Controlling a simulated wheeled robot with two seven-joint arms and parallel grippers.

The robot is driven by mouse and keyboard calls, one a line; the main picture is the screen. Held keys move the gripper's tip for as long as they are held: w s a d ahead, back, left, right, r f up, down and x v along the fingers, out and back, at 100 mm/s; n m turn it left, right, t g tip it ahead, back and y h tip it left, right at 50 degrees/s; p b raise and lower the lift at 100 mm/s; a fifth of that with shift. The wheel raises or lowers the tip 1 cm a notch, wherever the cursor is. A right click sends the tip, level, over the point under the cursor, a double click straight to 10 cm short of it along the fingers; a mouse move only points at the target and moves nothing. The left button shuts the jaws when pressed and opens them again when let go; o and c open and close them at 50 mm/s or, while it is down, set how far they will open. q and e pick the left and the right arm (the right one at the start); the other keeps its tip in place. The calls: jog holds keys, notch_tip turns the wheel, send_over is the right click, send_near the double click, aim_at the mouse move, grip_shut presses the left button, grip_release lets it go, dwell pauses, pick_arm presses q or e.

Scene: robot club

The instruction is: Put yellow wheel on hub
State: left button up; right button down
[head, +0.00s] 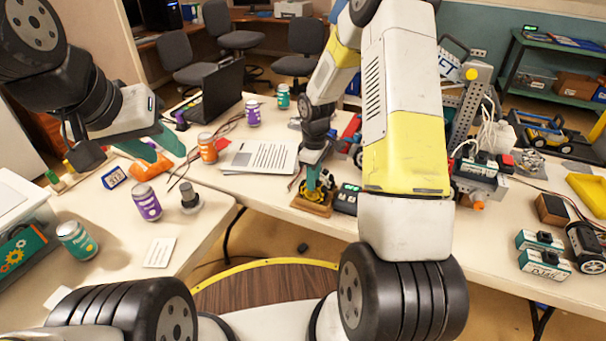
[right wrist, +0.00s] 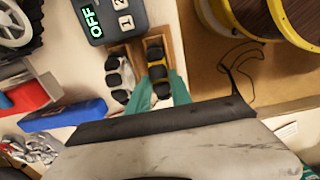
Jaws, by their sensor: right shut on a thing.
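My right gripper (head: 317,182) points down at a wooden holder (head: 311,207) near the table's front edge. Its teal fingers also show in the right wrist view (right wrist: 162,92), shut on the yellow wheel (right wrist: 157,68), which has a black tyre. The wheel sits in the wooden holder beside a grey-white wheel (right wrist: 120,78). In the head view the yellow wheel (head: 321,196) is partly hidden by the fingers. My left gripper (head: 158,148) is open and empty over the left table. An orange stub (head: 478,206) sticks out of the robot build at right; I cannot tell whether it is the hub.
A dark meter (head: 346,198) stands right beside the holder. Papers (head: 259,157) and a laptop (head: 212,92) lie behind it. Cans, including a purple one (head: 147,202), stand on the left table. Battery packs (head: 543,263) lie at right. A floor gap separates the tables in front.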

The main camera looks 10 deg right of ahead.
jog(key=shift+r, duration=2.6)
jog(key=c, duration=2)
grip_release()
grip_shut()
jog(key=shift+s, duration=0.1)
